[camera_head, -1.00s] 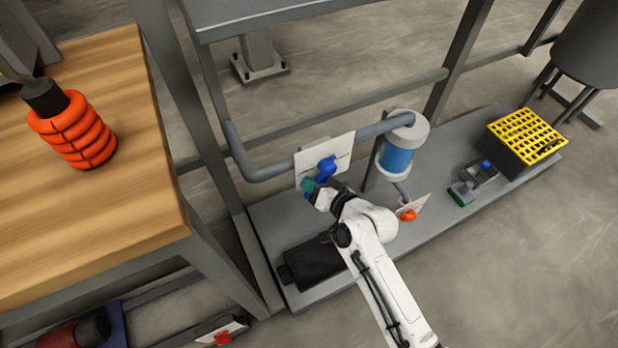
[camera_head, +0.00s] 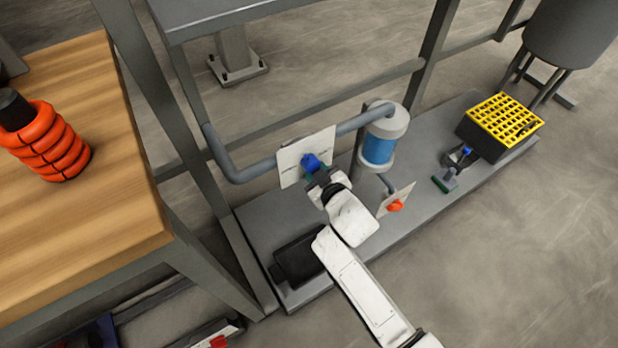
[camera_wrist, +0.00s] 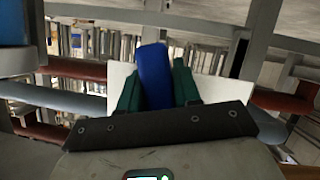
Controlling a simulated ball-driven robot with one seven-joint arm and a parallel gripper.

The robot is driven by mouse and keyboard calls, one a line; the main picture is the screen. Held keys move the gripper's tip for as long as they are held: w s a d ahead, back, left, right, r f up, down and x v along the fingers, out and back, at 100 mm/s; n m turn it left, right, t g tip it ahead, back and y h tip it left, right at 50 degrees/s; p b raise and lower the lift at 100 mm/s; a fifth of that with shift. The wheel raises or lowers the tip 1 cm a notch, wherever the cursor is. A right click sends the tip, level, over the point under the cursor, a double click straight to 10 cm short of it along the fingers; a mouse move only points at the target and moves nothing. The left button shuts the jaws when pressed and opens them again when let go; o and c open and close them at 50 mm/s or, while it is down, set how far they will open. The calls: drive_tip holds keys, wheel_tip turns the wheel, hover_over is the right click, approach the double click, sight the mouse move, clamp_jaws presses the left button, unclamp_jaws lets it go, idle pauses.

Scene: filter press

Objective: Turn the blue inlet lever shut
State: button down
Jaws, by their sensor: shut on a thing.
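The blue inlet lever (camera_head: 310,161) sits in front of a white plate (camera_head: 325,143) on the grey pipe. In the wrist view the blue lever (camera_wrist: 154,76) stands nearly upright, tilted slightly, between the two green fingers. My gripper (camera_head: 316,177) is at the lever, shut on it; its fingers also show in the wrist view (camera_wrist: 157,88) on either side of the lever. The white plate (camera_wrist: 119,78) shows behind them. The lever's lower end is hidden by my gripper.
A blue-banded cylinder (camera_head: 379,150) stands right of the plate. A red-orange handle (camera_head: 396,206) on a small plate is below it. A black box (camera_head: 298,262) lies on the grey base at left. A yellow-topped crate (camera_head: 505,118) stands at far right. A wooden bench (camera_head: 110,200) is at left.

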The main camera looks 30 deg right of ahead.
drive_tip(key=shift+d+r+n+t+h+b, duration=0.15)
drive_tip(key=shift+d+r+n+h+b, duration=0.2)
drive_tip(key=shift+d+n+h+b, duration=0.55)
drive_tip(key=shift+d+r+n+t+h+b, duration=0.15)
drive_tip(key=shift+d+r+n+h+b, duration=0.3)
drive_tip(key=shift+n+b, duration=0.75)
drive_tip(key=c, duration=0.9)
unclamp_jaws()
drive_tip(key=p+v, duration=0.1)
drive_tip(key=v, duration=1)
drive_tip(key=shift+f, duration=0.1)
